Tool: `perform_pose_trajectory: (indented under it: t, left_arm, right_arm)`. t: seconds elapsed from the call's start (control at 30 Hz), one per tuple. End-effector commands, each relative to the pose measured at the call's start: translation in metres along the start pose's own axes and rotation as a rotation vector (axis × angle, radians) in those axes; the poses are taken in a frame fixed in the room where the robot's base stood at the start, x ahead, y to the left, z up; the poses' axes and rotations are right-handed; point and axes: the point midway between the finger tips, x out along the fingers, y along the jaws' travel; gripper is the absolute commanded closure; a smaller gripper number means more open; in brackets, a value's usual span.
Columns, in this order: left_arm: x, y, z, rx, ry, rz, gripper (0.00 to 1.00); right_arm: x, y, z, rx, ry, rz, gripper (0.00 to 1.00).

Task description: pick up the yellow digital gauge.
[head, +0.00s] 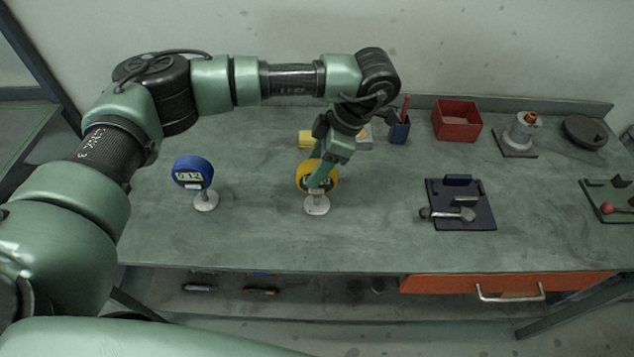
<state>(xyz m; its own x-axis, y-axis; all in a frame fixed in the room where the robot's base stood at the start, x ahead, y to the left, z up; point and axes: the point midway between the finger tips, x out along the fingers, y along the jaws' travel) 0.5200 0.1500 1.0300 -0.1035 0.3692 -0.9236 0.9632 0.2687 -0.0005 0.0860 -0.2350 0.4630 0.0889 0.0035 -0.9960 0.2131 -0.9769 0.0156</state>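The yellow digital gauge (331,176) stands upright on a small round white base (317,205) near the middle of the workbench. Its face is partly hidden behind my gripper. My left gripper (316,180) reaches down from above and its fingers overlap the gauge's face and rim. I cannot tell whether the fingers touch the gauge or are closed on it. My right gripper is not in view.
A blue digital gauge (190,173) stands to the left. A yellow block (306,139), a blue pen cup (399,131) and a red bin (457,120) are behind. A dark fixture (472,190) lies to the right. The bench (260,235) is clear in front.

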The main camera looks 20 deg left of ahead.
Motion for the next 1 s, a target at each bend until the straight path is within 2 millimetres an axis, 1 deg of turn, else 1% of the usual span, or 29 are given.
perform_pose_trajectory:
  t: [0.03,0.07,0.1,0.13,0.17,1.0]
  left_arm:
    - [-0.0003,0.0,0.0001,0.0,0.0,0.0,0.66]
    - [-0.0003,0.0,0.0001,0.0,0.0,0.0,0.74]
    - [-0.0004,0.0,0.0001,0.0,0.0,0.0,0.85]
    - [-0.0005,0.0,0.0002,0.0,0.0,0.0,0.94]
    - [-0.0005,0.0,0.0001,0.0,0.0,0.0,1.0]
    - [-0.0014,0.0003,0.0,0.0,-0.001,0.001,1.0]
  right_arm:
    - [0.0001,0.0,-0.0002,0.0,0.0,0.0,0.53]
    - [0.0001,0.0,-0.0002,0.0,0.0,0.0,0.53]
    - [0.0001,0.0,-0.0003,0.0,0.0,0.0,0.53]
    - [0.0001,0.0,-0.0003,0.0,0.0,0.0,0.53]
    - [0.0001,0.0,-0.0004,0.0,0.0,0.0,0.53]
    - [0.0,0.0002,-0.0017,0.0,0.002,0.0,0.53]
